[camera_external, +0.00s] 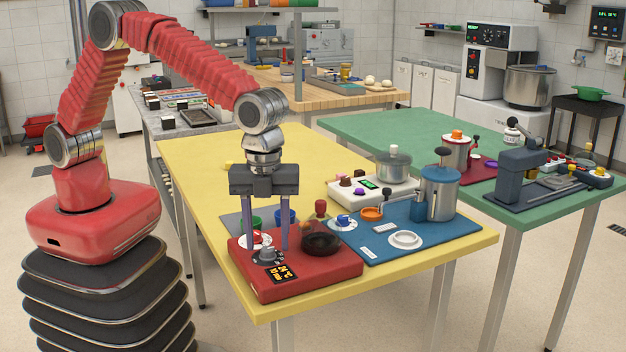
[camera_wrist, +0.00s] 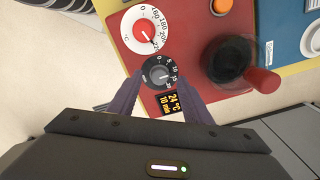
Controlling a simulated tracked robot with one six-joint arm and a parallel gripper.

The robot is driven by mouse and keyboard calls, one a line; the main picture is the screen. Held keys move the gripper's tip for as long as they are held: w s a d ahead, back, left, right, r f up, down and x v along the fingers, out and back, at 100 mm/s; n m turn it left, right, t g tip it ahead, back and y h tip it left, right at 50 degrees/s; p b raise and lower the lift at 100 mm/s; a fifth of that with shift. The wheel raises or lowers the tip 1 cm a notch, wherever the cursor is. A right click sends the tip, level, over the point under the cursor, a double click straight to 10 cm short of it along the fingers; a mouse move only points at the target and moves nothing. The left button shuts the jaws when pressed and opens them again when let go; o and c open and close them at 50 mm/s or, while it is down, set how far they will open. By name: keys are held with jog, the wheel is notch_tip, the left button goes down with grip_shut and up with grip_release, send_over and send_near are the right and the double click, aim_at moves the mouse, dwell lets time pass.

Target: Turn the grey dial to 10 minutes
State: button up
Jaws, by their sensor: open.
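The grey dial (camera_wrist: 158,73) sits on a red control box (camera_external: 330,267), with numbers printed on a dark ring around it. In the external view the dial (camera_external: 267,255) is near the box's front left. My gripper (camera_external: 268,246) points down over it, open, one finger on each side. In the wrist view both fingertips flank the dial; I cannot tell whether they touch it. A small display (camera_wrist: 170,104) beside the dial seems to read 24 °C and 10 min. The dial's exact pointer angle is too small to read.
A red-and-white temperature dial (camera_wrist: 142,34) is close behind the grey dial. A dark round disc (camera_external: 321,243) with a red knob (camera_external: 321,208) stands to the right on the box. A blue board (camera_external: 440,240) with a metal pot lies further right on the yellow table (camera_external: 200,160).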

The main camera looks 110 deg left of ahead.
aim_at(268, 249)
notch_tip(268, 249, up, 12)
dwell(0.5)
dwell(0.4)
